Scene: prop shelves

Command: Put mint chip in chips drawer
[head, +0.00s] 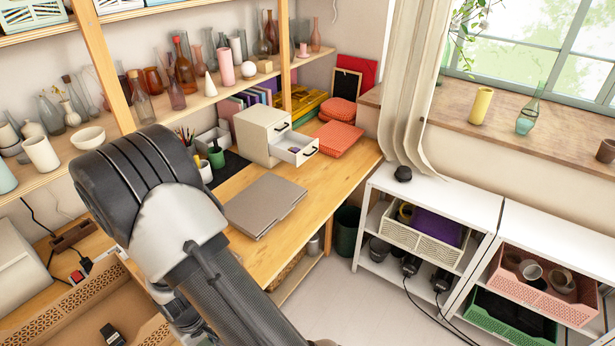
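A small cream drawer cabinet (252,135) stands at the back of the wooden desk. Its lower drawer (300,157) is pulled open and a small purple-blue item (294,149) lies inside. Its upper drawer (282,130) looks nearly closed. I cannot make out a label on either drawer. I cannot pick out a mint chip in this view. My arm crosses the lower left and hides part of the desk. My gripper is not in view.
A closed grey laptop (264,205) lies on the desk in front of the cabinet. Pen cups (216,157) stand left of it, red boxes (336,138) right. Shelves of glassware line the back wall.

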